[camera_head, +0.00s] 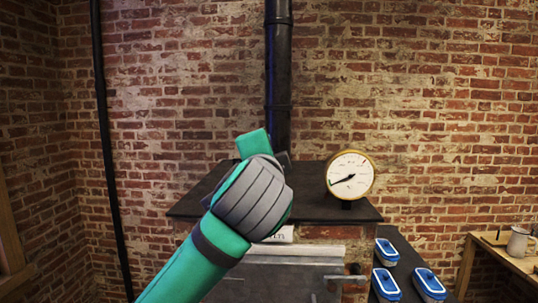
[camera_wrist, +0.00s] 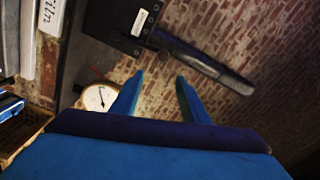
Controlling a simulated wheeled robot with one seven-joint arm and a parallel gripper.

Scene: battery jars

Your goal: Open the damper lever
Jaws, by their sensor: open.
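I cannot clearly pick out the damper lever in either view. In the wrist view a black box (camera_wrist: 112,22) with small pale labels on its edge is at the top, and a dark pipe (camera_wrist: 205,65) runs from near it toward the right. The dark flue pipe (camera_head: 278,70) rises behind the stove top in the head view; my arm hides its foot. My gripper (camera_wrist: 160,77) is open and empty, its two blue fingers pointing toward the box and pipe, apart from them. In the head view the gripper is mostly hidden behind my wrist.
A brass-rimmed gauge (camera_head: 350,175) stands on the stove's dark top (camera_head: 315,200), right of my wrist; it also shows in the wrist view (camera_wrist: 98,96). Several blue-and-white jars (camera_head: 386,252) stand at the right. A mug (camera_head: 519,242) is on a wooden table (camera_head: 500,254).

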